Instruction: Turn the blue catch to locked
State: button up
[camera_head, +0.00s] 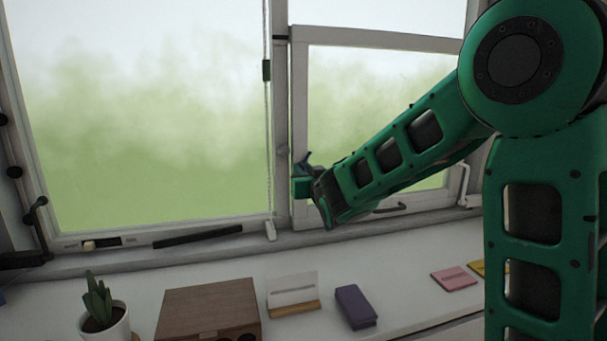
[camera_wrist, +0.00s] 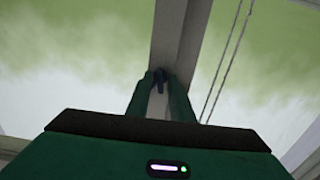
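The blue catch (camera_head: 306,158) is on the pale window post between the two panes and shows just above the end of my gripper (camera_head: 301,187). In the wrist view, the catch (camera_wrist: 159,82) is a small dark blue piece between the tips of my gripper (camera_wrist: 159,76). The two green fingers come close together with the catch between them and look shut on it. The fingers and hand hide most of the catch and its mount, so I cannot read its setting.
A cord (camera_head: 268,130) hangs left of the post. Below, the white sill holds a potted plant (camera_head: 104,318), a wooden box (camera_head: 209,308), a card in a holder (camera_head: 292,292), a purple block (camera_head: 355,306) and a pink pad (camera_head: 454,278). The right sash has a dark handle (camera_head: 390,208).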

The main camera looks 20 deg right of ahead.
jog(key=shift+r, duration=0.1)
grip_shut()
jog(key=n, duration=0.4)
jog(key=shift+a+n, duration=0.1)
jog(key=shift+n, duration=0.2)
jog(key=n, duration=0.4)
jog(key=shift+a+n, duration=0.1)
jog(key=shift+n, duration=0.2)
jog(key=n, duration=0.8)
jog(key=shift+a+n, duration=0.25)
jog(key=shift+n, duration=0.15)
jog(key=shift+a+f, duration=0.1)
jog(key=shift+f, duration=0.1)
jog(key=o, duration=0.8)
grip_release()
jog(key=shift+r, duration=0.1)
